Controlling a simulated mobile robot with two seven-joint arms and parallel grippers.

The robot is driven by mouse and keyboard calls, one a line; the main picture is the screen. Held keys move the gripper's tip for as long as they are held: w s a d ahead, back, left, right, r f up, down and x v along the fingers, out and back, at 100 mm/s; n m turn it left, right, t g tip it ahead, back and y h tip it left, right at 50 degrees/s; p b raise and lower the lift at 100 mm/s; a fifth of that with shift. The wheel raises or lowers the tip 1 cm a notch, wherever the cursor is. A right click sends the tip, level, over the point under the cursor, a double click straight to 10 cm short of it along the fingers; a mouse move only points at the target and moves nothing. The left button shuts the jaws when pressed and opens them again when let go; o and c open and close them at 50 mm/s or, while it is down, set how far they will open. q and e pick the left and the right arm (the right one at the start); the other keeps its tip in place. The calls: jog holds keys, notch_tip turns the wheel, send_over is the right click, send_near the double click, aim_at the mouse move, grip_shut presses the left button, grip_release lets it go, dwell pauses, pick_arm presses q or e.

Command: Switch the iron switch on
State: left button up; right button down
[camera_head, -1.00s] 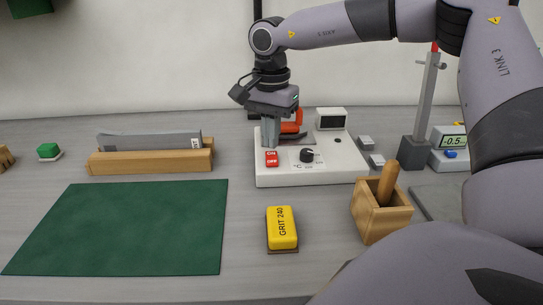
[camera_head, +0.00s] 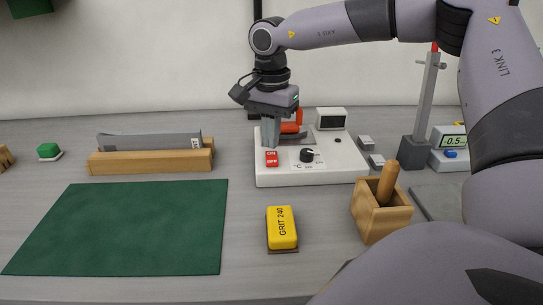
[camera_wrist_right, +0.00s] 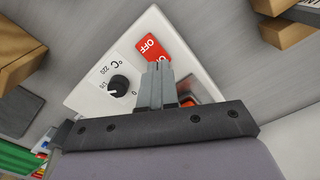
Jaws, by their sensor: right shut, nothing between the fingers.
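The red iron switch (camera_head: 272,158), marked ON and OFF, sits on the front left of the white soldering station (camera_head: 300,178). In the right wrist view the switch (camera_wrist_right: 150,47) shows its OFF half, and the fingertips cover part of its ON half. My right gripper (camera_head: 271,147) is shut and empty, pointing down at the ON end of the switch. In the right wrist view the fingertips (camera_wrist_right: 157,66) overlap the switch; I cannot tell for sure whether they touch it. My left gripper is not in view.
A black temperature knob (camera_head: 307,155) is right of the switch. An orange-handled iron (camera_head: 292,128) rests behind the gripper. A yellow grit block (camera_head: 282,228), a wooden holder (camera_head: 381,216) and a green mat (camera_head: 120,228) lie in front. A wooden block (camera_head: 150,162) stands left.

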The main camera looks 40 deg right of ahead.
aim_at(271, 154)
jog(key=shift+f+b, duration=0.75)
jog(key=shift+f, duration=0.3)
jog(key=shift+s, duration=0.1)
dwell(0.3)
jog(key=shift+r+p, duration=2.6)
jog(key=shift+r, duration=1)
jog(key=shift+f, duration=0.1)
